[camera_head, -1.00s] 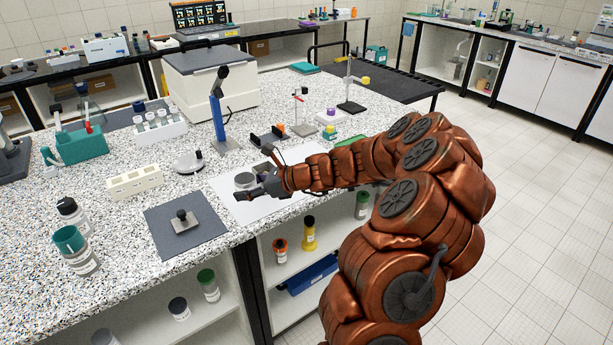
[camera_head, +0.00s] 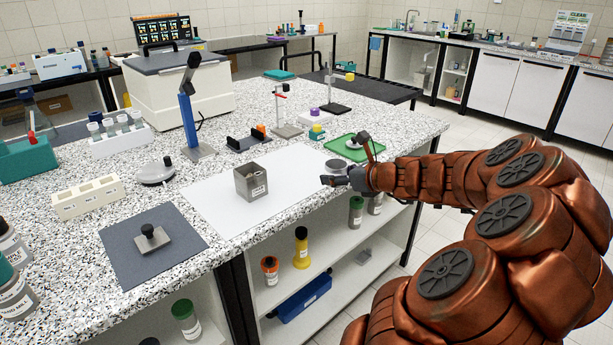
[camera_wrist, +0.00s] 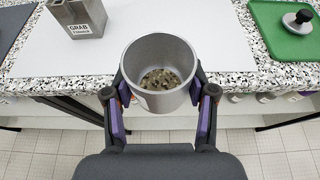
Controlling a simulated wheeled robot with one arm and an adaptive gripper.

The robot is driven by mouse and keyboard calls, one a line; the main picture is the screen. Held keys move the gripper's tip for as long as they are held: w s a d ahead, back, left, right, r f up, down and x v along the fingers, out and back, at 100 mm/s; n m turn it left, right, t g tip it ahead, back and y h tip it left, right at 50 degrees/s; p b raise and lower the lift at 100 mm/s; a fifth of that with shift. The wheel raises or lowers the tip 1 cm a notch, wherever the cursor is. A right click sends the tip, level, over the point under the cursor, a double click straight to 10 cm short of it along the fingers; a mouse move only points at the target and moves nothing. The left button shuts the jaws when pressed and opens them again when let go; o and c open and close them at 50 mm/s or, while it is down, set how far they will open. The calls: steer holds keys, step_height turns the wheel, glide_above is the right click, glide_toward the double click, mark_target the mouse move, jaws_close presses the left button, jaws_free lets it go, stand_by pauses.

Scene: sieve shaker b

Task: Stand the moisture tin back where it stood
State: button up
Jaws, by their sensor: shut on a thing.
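The moisture tin (camera_wrist: 160,62) is an open grey metal cylinder with brown and pale grains at its bottom. My gripper (camera_wrist: 160,95) is shut on it, one finger on each side, and the tin looks upright. In the head view the tin (camera_head: 337,166) shows at the counter's front edge, between the white mat and the green tray. My gripper (camera_head: 345,181) is beside it there, partly hiding it. I cannot tell whether the tin's base touches the counter.
A grey square container (camera_head: 250,181) with a label stands on the white mat (camera_head: 211,210). A green tray (camera_head: 340,143) with a black-knobbed grey piece (camera_head: 354,145) lies to the right. A dark mat (camera_head: 118,262) holds another knobbed piece (camera_head: 149,240). Much of the white mat is clear.

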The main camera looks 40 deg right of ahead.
steer(key=p, duration=0.1)
glide_above(311, 171)
steer(key=shift+s+f, duration=0.1)
steer(key=shift+f, duration=0.65)
steer(key=shift+d+f, duration=0.1)
steer(key=shift+f, duration=1.65)
steer(key=shift+f, duration=0.15)
steer(key=o, duration=0.9)
steer(key=v, duration=1.1)
steer(key=shift+s+r, duration=0.3)
